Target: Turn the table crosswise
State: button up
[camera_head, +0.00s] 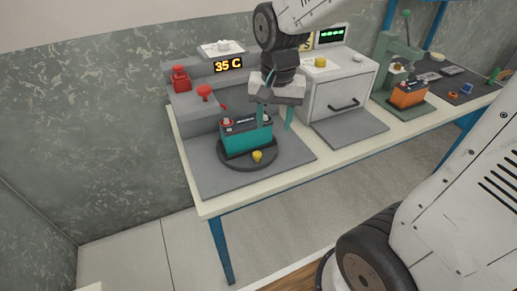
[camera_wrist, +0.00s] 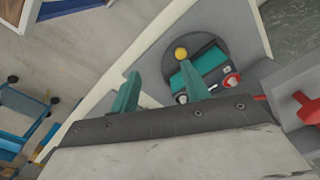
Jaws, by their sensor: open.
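The round dark turntable (camera_head: 228,160) lies on a grey mat and also shows in the wrist view (camera_wrist: 214,43). A yellow knob (camera_head: 257,156) stands near its front edge; in the wrist view the knob (camera_wrist: 181,53) is just beyond the right fingertip. My gripper (camera_head: 275,124) is open and empty above the battery's right end. In the wrist view the right finger of my gripper (camera_wrist: 160,70) overlaps the battery (camera_wrist: 213,65) and hides part of it. I cannot tell whether they touch.
A grey unit with a "35 C" display (camera_head: 228,65) and red knobs (camera_head: 204,92) stands behind the turntable. A white oven-like box (camera_head: 340,92) stands to the right. An orange battery (camera_head: 408,94) sits under a green press further right. The mat's front (camera_head: 225,182) is clear.

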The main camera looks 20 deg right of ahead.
aim_at(257, 153)
jog(key=w+f+m, duration=0.1)
jog(key=w+f, duration=0.1)
jog(key=w+f+m, duration=0.1)
jog(key=w+f, duration=0.1)
jog(key=w+a+f, duration=0.1)
jog(key=w+f, duration=0.1)
jog(key=f, duration=0.1)
jog(key=shift+w+a+m, duration=0.1)
jog(key=shift+w+m, duration=0.1)
jog(key=shift+m, duration=0.2)
jog(key=shift+w+f, duration=0.15)
jog(key=shift+f, duration=0.2)
notch_tip(257, 153, down, 8)
jog(key=shift+r, duration=0.2)
grip_shut()
